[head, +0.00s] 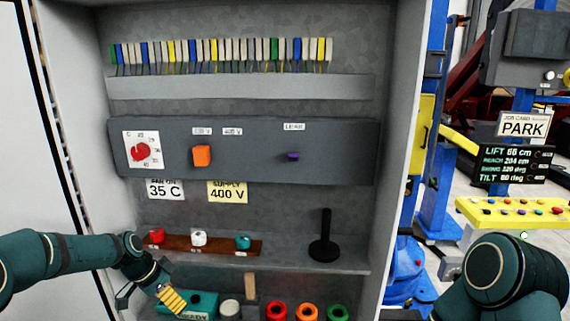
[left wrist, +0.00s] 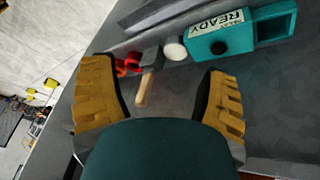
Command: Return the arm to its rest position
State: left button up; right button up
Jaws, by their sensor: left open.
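My left arm (head: 75,252) reaches in from the left of the head view, into the lower left of the open cabinet. My left gripper (head: 152,297) is near the cabinet's lower shelf, beside a teal box (head: 203,301) labelled READY. In the left wrist view its two yellow fingers (left wrist: 160,75) stand wide apart with nothing gripped. The teal box (left wrist: 235,38) lies beyond the fingers there. My right arm (head: 508,275) shows at the lower right of the head view, and its gripper is out of view.
The lower shelf also holds a white cylinder (head: 229,309), a wooden handle (head: 250,286) and red, orange (head: 307,312) and green rings. Above are a brown rack (head: 220,246) with coloured knobs and a black post (head: 324,240). The cabinet's left wall (head: 75,130) is close to my left arm.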

pick_arm(q)
jog(key=s+d+f+n+b, duration=0.25)
jog(key=s+d+f, duration=0.25)
jog(key=d+f, duration=0.3)
jog(key=s+d+f+n+b, duration=0.25)
jog(key=s+d+f, duration=0.3)
jog(key=f, duration=0.45)
jog(key=s+d+f+n+b, duration=0.1)
jog(key=s+d+f+n, duration=0.1)
jog(key=s, duration=0.5)
jog(key=s+d+f+n+b, duration=0.1)
jog(key=s+d+f+n, duration=0.2)
jog(key=s+f, duration=0.3)
jog(key=shift+s+d+f+n+y+b, duration=0.25)
jog(key=shift+s+n, duration=0.25)
jog(key=shift+s, duration=0.7)
pick_arm(e)
notch_tip(320, 180, down, 9)
jog(key=s, duration=0.1)
jog(key=shift+a+r, duration=0.15)
jog(key=shift+r, duration=0.05)
jog(key=shift+s, duration=0.1)
